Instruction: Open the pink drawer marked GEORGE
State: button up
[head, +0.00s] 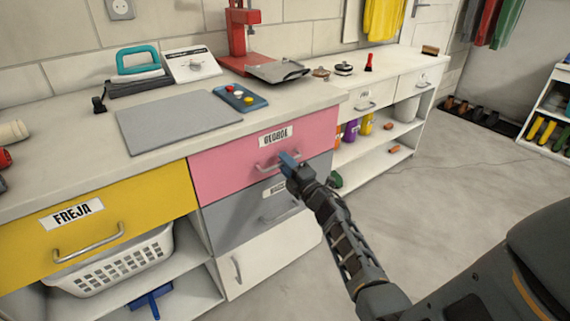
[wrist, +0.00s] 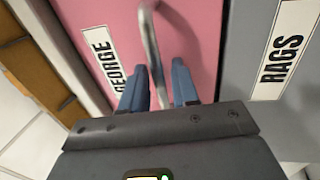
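The pink drawer (head: 225,170) marked GEORGE is under the counter in the head view, its front looking flush with its neighbours. It also fills the middle of the wrist view (wrist: 195,25). Its GEORGE label (head: 276,137) is above a curved metal bar handle (head: 268,168). My gripper (head: 289,161) is at the right part of this handle. In the wrist view, my blue fingers (wrist: 159,72) are apart, one on each side of the handle bar (wrist: 152,45). A narrow gap shows beside the bar; contact cannot be told.
A grey drawer (head: 225,222) marked RAGS (wrist: 284,50) is directly below. A yellow drawer (head: 130,225) marked FREJA is to the left. A grey mat (head: 175,122) and a blue button box (head: 240,98) lie on the counter above. The floor (head: 430,200) in front is clear.

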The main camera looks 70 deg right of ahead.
jog(key=shift+w+d, duration=0.1)
jog(key=shift+w, duration=0.05)
jog(key=shift+c, duration=0.3)
grip_shut()
